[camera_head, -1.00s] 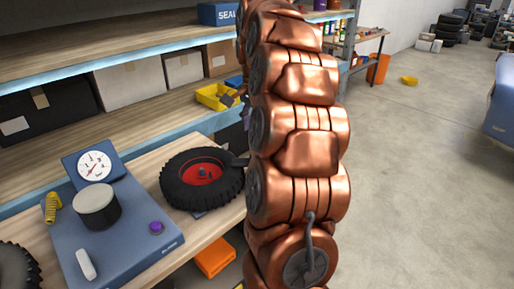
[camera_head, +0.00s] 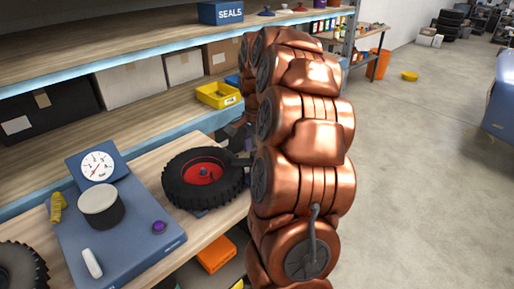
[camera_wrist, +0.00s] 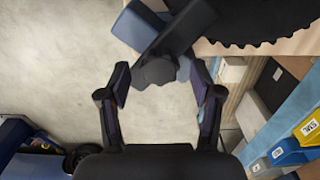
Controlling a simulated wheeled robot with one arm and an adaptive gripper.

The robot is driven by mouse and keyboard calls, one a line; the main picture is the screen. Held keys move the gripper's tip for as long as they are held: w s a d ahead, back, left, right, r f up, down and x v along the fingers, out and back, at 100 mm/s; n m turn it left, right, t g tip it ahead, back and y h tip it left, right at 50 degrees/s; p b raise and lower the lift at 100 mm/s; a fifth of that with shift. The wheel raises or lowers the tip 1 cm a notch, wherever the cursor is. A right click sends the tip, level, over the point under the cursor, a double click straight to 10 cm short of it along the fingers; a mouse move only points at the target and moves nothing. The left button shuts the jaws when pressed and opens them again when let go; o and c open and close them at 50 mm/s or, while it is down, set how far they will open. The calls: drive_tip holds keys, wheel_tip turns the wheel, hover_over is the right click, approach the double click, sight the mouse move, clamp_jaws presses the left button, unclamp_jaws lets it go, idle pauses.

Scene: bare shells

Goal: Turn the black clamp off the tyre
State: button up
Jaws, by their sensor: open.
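The black tyre (camera_head: 178,190) with a red hub lies flat on the wooden bench in the head view. Its toothed edge shows at the top right of the wrist view (camera_wrist: 262,30). The black clamp (camera_wrist: 178,38) is a dark bar with a rounded end, running from the tyre side to between my fingers in the wrist view. In the head view a small dark part of it (camera_head: 240,162) shows at the tyre's right edge; my arm hides the rest. My gripper (camera_wrist: 161,78) is open, one finger on each side of the clamp's rounded end, with visible gaps. Contact cannot be seen.
A blue gauge unit (camera_head: 140,240) with a dark, pale-topped cylinder stands left of the tyre. An orange box (camera_head: 216,254) is below the bench edge. A yellow bin (camera_head: 219,95) sits on the shelf behind. Open floor (camera_head: 430,170) lies to the right.

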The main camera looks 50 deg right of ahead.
drive_tip(key=shift+f, duration=0.1)
clamp_jaws()
idle(0.6)
